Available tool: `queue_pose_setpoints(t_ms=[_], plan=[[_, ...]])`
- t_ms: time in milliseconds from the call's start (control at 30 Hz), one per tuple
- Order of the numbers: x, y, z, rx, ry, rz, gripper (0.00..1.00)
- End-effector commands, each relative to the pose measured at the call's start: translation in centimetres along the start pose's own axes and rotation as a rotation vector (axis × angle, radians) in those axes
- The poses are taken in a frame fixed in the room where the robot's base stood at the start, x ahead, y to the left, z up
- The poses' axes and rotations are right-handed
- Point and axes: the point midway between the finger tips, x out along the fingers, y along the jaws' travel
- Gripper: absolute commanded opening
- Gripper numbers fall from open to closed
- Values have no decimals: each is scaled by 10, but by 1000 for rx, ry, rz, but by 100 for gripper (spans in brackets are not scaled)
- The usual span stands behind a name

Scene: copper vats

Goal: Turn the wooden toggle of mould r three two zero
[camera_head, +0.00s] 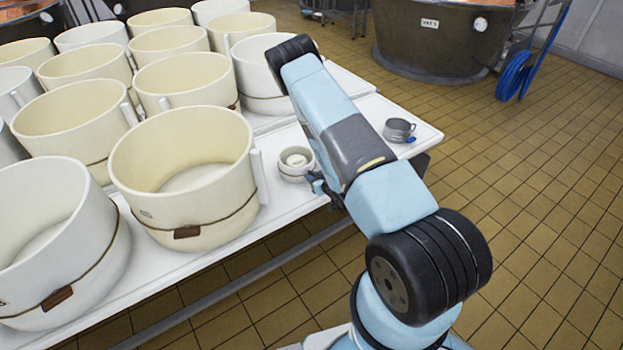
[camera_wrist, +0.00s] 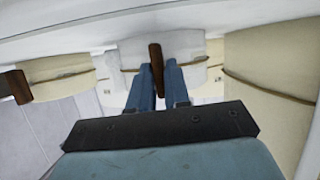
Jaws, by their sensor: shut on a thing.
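In the wrist view, my gripper (camera_wrist: 161,75) has its two blue fingers shut on a brown wooden toggle (camera_wrist: 155,55). The toggle stands nearly upright in this picture, in front of a whitish mould (camera_wrist: 190,50) with a thin cord around it. In the head view my arm crosses the right part of the table, and I cannot make out the fingertips or the held toggle. A white mould (camera_head: 262,78) stands partly behind my arm there. I cannot read any mould's number, so I cannot tell which one is r three two zero.
Several cream moulds crowd the white table (camera_head: 285,205); the front one (camera_head: 180,150) has its own toggle (camera_head: 188,231). A small white bowl (camera_head: 296,161) and a grey cup (camera_head: 398,130) stand near my arm. A vat (camera_head: 437,40) stands behind; tiled floor lies free at right.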

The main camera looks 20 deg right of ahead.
Motion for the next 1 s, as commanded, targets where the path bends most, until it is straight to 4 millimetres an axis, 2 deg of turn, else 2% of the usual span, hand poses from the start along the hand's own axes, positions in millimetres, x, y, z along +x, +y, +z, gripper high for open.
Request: queue_pose_setpoints(t_ms=[267, 1000], plan=[[0, -2, 0, -152, -2, 63, 0], [2, -11, 4, -761, 0, 310, 0]])
